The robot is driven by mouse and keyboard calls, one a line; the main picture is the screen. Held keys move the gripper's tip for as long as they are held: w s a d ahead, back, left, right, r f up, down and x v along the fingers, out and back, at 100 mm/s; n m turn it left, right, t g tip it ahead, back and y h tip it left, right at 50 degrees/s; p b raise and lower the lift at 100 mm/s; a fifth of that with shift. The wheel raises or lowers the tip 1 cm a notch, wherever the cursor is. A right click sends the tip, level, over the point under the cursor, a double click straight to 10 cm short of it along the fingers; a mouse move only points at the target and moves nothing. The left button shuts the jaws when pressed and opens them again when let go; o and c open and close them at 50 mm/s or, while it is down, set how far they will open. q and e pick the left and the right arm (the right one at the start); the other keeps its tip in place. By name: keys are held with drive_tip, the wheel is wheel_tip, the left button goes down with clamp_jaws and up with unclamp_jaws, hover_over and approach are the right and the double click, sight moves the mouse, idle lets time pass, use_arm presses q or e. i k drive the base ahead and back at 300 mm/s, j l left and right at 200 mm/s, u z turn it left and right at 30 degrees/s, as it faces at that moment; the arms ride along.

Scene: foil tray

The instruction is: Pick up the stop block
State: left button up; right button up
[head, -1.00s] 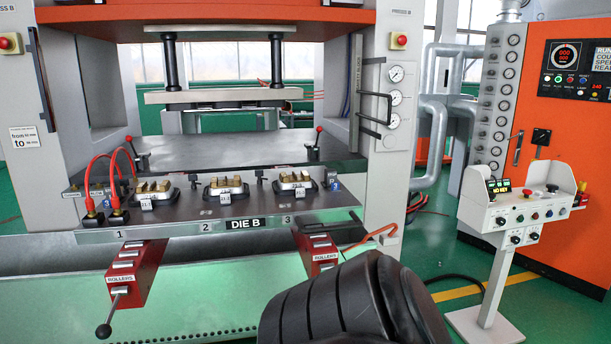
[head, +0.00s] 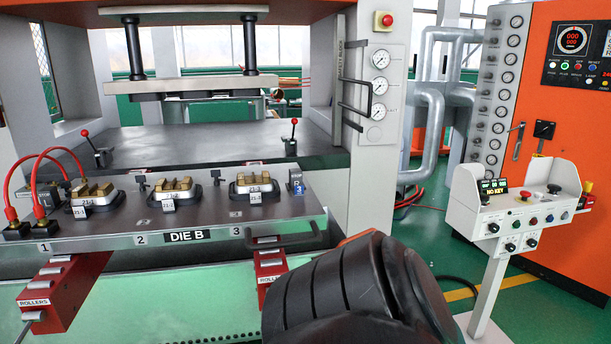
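A tall, narrow grey bar (head: 338,105) stands upright against the inner side of the press's right column. Neither of my grippers is in view. A black, ribbed part of my own arm fills the bottom middle and is well below and apart from the bar.
The die (head: 190,236) with several brass-topped units lies in front of the bare press bed (head: 205,145). Two red roller arms (head: 62,292) (head: 270,268) jut forward. A control stand (head: 510,212) is at the right. Green floor shows between press and stand.

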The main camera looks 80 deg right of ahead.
sight(295, 174)
drive_tip(key=k+l, duration=0.15)
drive_tip(key=l, duration=0.2)
drive_tip(key=k+l, duration=0.15)
drive_tip(key=l, duration=0.2)
drive_tip(key=k+l, duration=0.15)
drive_tip(key=l, duration=0.2)
drive_tip(key=k+l, duration=0.1)
drive_tip(key=l, duration=0.25)
drive_tip(key=k+l, duration=0.15)
drive_tip(key=l, duration=0.2)
